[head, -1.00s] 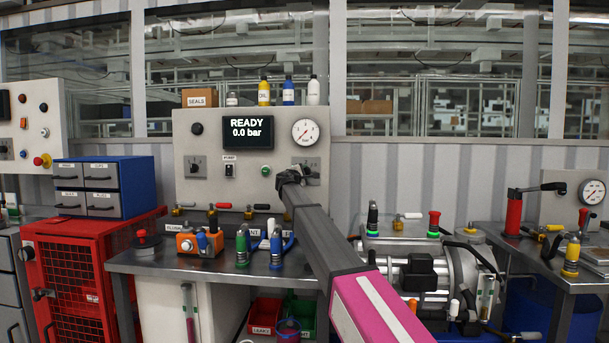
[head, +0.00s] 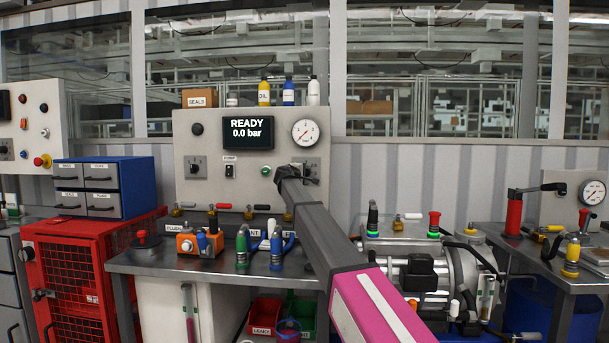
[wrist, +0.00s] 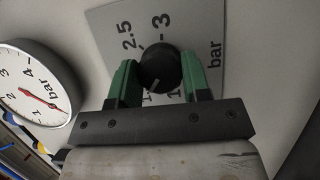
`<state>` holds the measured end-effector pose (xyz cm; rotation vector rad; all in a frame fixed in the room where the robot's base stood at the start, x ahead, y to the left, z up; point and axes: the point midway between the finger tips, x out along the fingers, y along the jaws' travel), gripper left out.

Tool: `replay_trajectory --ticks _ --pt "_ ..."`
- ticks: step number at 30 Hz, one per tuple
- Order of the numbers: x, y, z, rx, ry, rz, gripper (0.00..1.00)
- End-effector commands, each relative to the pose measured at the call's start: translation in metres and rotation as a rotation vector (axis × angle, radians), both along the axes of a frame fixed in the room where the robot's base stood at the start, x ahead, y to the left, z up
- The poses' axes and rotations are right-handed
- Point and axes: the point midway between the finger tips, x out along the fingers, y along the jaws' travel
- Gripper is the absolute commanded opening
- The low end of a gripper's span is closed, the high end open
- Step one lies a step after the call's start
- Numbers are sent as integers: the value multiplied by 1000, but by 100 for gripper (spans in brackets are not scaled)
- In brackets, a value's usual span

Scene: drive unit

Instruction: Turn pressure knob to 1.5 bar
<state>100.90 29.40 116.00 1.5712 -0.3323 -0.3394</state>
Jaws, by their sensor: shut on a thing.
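The pressure knob (wrist: 160,67) is round and black, on a grey scale plate (wrist: 200,22) marked 2.5, 3 and bar. Other marks near a "1" are partly covered by my gripper. The knob's pale pointer line points down and slightly left in the wrist view, toward the partly covered marks. My gripper (wrist: 161,72) has its two green fingers on either side of the knob and is shut on it. In the head view my gripper (head: 312,180) is at the plate below the gauge, and the knob is mostly hidden. The display (head: 247,132) reads READY, 0.0 bar.
A round gauge (head: 305,132) sits above the knob; in the wrist view, the gauge (wrist: 34,90) is left of my gripper. A green button (head: 266,171) is left of the knob. Bottles (head: 288,93) stand on the panel top. Small valves and fittings crowd the bench (head: 150,262) below.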

Motion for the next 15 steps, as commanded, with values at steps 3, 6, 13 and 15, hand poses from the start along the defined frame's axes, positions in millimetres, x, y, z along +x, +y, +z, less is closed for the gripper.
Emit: replay_trajectory --ticks 3,6,13,15 --pt "-1 0 -1 0 1 -1 20" --pt "-1 0 -1 0 1 -1 66" --pt "0 0 -1 -1 0 0 69" --pt "-1 0 0 -1 0 0 69"
